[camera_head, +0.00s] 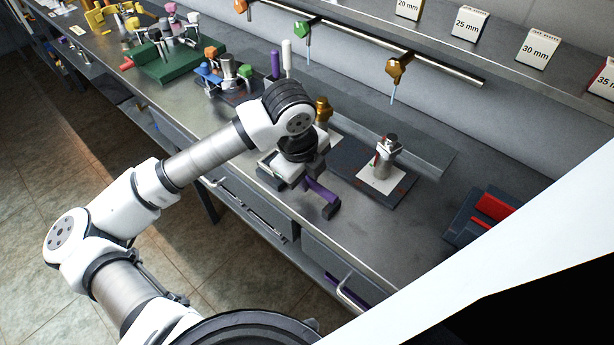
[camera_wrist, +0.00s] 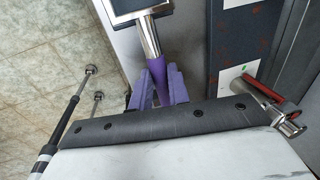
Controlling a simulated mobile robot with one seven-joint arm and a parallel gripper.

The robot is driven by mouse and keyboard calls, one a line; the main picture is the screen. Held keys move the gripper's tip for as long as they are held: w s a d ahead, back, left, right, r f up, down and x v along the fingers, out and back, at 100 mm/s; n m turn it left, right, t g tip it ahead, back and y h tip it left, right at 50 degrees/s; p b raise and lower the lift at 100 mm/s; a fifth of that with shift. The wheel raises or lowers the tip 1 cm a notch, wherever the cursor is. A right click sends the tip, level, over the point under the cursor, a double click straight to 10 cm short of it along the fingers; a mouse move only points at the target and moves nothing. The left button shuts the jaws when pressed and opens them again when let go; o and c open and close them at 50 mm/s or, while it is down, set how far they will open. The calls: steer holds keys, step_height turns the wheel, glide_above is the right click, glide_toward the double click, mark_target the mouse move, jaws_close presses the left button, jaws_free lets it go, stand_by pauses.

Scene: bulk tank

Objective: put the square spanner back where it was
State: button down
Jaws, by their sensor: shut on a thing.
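My gripper (camera_head: 318,188) is over the front edge of the bench, in front of a dark plate. In the wrist view its purple fingers (camera_wrist: 160,82) are shut around the purple grip of a tool, which I take to be the square spanner (camera_wrist: 151,40). Its bright metal shaft runs away from the fingers to a dark, square-cornered block at the top edge of the wrist view. I cannot tell whether that block is part of the tool. In the head view the tool is hard to separate from my gripper. No empty spot clearly belonging to it shows.
A metal fitting (camera_head: 386,150) stands on a white-topped dark plate, right of my gripper. A brass-coloured piece (camera_head: 322,108) stands behind my wrist. Upright purple (camera_head: 275,65) and white (camera_head: 286,58) handles stand farther back. A red-and-dark tray (camera_head: 482,214) lies at right. Coloured tools hang from a rail (camera_head: 440,72).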

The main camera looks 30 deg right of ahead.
steer(key=shift+f, duration=0.55)
steer(key=shift+f, duration=0.2)
steer(key=c, duration=1.3)
jaws_free()
steer(key=shift+r, duration=0.1)
steer(key=shift+c, duration=0.2)
steer(key=shift+r, duration=0.25)
steer(key=shift+a+r, duration=0.1)
steer(key=shift+r, duration=0.25)
step_height(320, 180, up, 11)
steer(key=a+b, duration=0.2)
steer(key=shift+s+b, duration=0.4)
steer(key=shift+s, duration=0.05)
